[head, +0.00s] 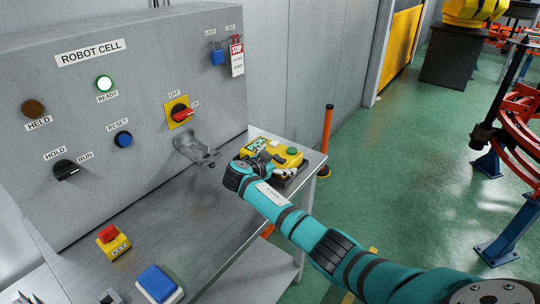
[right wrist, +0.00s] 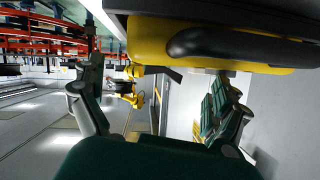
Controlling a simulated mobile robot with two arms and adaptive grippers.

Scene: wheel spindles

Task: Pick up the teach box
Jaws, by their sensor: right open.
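The teach box (head: 286,153) is a yellow box with a green button and dark parts. It lies near the right end of the grey metal bench in the head view. My right gripper (head: 284,172) is at its near side, with its jaws apart. In the right wrist view the yellow and black body of the teach box (right wrist: 215,42) fills the top, close beyond the open fingers of the right gripper (right wrist: 160,100). I cannot tell whether a finger touches it. Small dark tips at the head view's lower left edge may be my left gripper (head: 26,298).
A grey control panel (head: 140,80) stands behind the bench (head: 190,235). A metal bracket (head: 192,148) juts out left of the gripper. An orange post (head: 326,140) stands beyond the bench.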

